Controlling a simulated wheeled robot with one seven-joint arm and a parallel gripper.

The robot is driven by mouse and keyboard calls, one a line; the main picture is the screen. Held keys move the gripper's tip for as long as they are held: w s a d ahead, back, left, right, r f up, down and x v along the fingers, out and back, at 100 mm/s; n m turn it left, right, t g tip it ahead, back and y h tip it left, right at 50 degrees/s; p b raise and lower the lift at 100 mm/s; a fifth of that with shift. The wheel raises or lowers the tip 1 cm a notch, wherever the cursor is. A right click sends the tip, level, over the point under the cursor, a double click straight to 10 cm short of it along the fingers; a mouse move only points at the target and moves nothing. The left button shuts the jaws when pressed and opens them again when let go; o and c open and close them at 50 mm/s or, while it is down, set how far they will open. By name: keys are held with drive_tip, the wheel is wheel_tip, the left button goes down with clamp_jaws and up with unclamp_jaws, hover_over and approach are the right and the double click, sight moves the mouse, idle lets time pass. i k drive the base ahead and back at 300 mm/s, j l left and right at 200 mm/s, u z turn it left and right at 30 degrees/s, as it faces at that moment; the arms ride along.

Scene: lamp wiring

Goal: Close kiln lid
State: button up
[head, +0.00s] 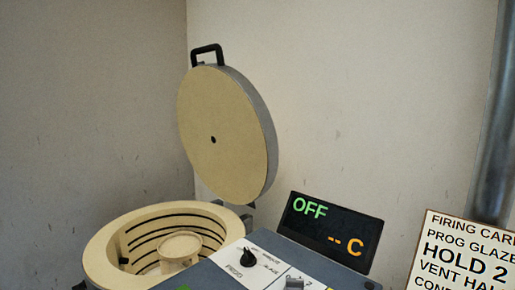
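The kiln lid (225,130) is a round tan disc with a grey metal rim and a small dark hole in its middle. It stands open, tilted up behind the kiln. A black handle (207,50) sits at its top edge. The kiln (105,243) is a round tan chamber with dark coil lines on its inner wall. Its mouth is open, and a round tan piece (180,246) shows inside. The hinge at the back right of the kiln is partly visible. My gripper is not in view.
A control box with a black knob (248,257) stands at the kiln's right front. Its display (330,232) reads OFF and "-- C". A firing card (462,255) is at the lower right, near a grey vertical pipe (495,120). Walls stand close behind the lid.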

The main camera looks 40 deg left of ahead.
sight(226, 128)
drive_tip(key=u, duration=1.35)
drive_tip(key=i+j, duration=0.2)
drive_tip(key=j, duration=0.15)
drive_tip(key=i+j+z, duration=0.1)
drive_tip(key=j, duration=0.3)
drive_tip(key=i+j, duration=0.25)
drive_tip(key=j, duration=0.15)
drive_tip(key=i+j+z, duration=0.1)
drive_tip(key=j, duration=0.25)
drive_tip(key=i+j, duration=0.25)
drive_tip(key=j, duration=0.2)
drive_tip(key=l+z, duration=0.05)
